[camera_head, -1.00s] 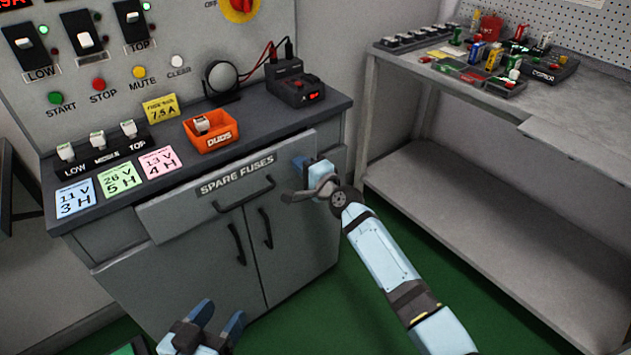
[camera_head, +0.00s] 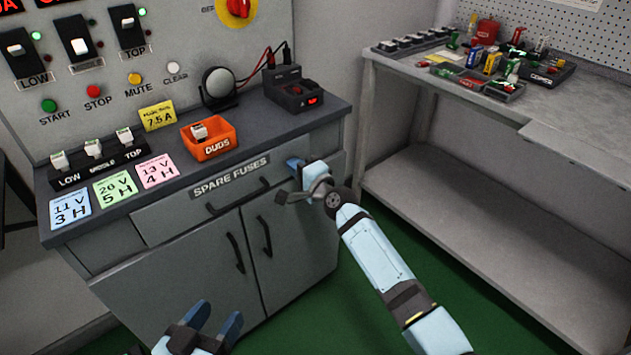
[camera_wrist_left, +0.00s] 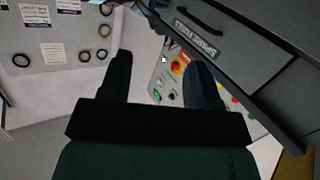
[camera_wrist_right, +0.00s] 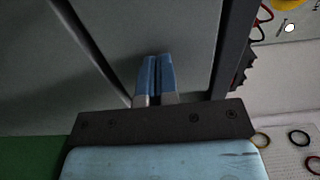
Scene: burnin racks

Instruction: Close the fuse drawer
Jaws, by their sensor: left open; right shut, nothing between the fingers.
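The fuse drawer (camera_head: 183,213) is the grey drawer labelled SPARE FUSES under the counter top in the head view. Its front looks flush or nearly flush with the cabinet. Its dark handle (camera_head: 238,197) runs along the front. The drawer label also shows in the left wrist view (camera_wrist_left: 197,33). My right gripper (camera_head: 295,165) is shut and empty, at the right end of the drawer front; I cannot tell if it touches. Its closed blue fingers show in the right wrist view (camera_wrist_right: 156,75). My left gripper (camera_head: 215,320) is open and empty, low in front of the cabinet doors.
On the counter stand an orange DUDS bin (camera_head: 209,140), a row of fuse holders (camera_head: 95,158), coloured cards and a black tester (camera_head: 293,93). A grey workbench (camera_head: 480,95) with parts stands at the right. Green floor (camera_head: 380,290) between is open.

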